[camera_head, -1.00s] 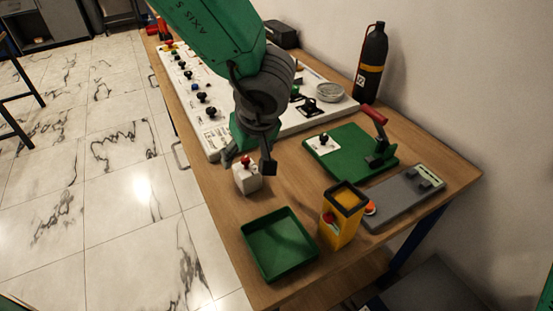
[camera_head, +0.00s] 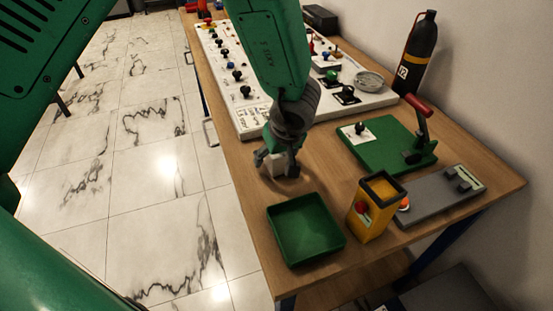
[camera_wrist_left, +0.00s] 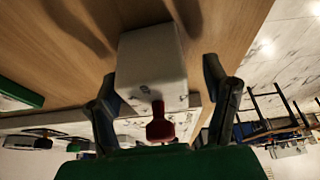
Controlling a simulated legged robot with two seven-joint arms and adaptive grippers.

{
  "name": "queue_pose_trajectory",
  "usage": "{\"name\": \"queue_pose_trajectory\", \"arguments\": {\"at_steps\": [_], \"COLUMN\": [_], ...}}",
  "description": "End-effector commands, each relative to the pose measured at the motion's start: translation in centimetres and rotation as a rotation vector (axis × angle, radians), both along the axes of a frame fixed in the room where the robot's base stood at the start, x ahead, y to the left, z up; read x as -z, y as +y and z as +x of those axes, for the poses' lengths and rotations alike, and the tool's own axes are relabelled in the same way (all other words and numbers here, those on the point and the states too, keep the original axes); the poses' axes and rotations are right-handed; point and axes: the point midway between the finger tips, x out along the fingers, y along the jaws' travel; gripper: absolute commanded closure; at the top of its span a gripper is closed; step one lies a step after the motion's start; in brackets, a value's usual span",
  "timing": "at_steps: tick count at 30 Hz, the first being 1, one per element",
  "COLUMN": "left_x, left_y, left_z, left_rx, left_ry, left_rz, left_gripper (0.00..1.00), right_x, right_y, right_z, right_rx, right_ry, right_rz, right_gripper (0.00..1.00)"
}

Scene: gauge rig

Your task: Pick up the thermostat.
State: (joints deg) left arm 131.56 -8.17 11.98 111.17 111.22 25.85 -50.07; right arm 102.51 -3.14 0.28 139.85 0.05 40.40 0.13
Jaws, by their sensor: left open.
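The thermostat appears to be a small white block with a red knob. In the head view the white block (camera_head: 273,169) stands on the wooden table behind the green tray, mostly hidden by my left gripper (camera_head: 277,166). In the left wrist view the thermostat (camera_wrist_left: 150,62) sits between the two fingers of my left gripper (camera_wrist_left: 162,82), with its red knob pointing towards the palm. The fingers are open, one on each side, and a gap shows on the right side. My right gripper is not in view.
A green tray (camera_head: 305,229) and a yellow box (camera_head: 373,208) stand at the front. A green plate (camera_head: 388,146) with a red-handled lever and a grey device (camera_head: 442,196) lie to the right. A white control panel (camera_head: 250,120) and black bottle (camera_head: 418,55) are behind.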

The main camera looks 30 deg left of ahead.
Motion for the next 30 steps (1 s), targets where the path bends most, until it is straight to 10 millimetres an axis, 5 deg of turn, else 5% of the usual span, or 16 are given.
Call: {"name": "queue_pose_trajectory", "arguments": {"at_steps": [10,15,16,25,30], "left_x": [1.0,1.0,1.0,0.8,-1.9], "left_y": [0.1,0.2,0.2,0.4,0.2], "left_z": [0.3,0.3,0.3,0.3,0.3], "left_rx": [0.002,0.001,0.001,0.000,-0.002], "left_ry": [-0.001,-0.001,0.000,0.001,-0.003], "left_rz": [0.001,0.000,0.000,-0.002,-0.004], "left_gripper": [0.31,0.87,0.91,0.91,0.91], "right_x": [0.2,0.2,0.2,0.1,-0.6], "right_y": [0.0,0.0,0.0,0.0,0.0], "right_z": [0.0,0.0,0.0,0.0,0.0], "right_rx": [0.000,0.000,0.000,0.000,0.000], "right_ry": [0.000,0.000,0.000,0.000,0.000], "right_rz": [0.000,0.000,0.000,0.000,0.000], "right_gripper": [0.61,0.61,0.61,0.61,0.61]}}
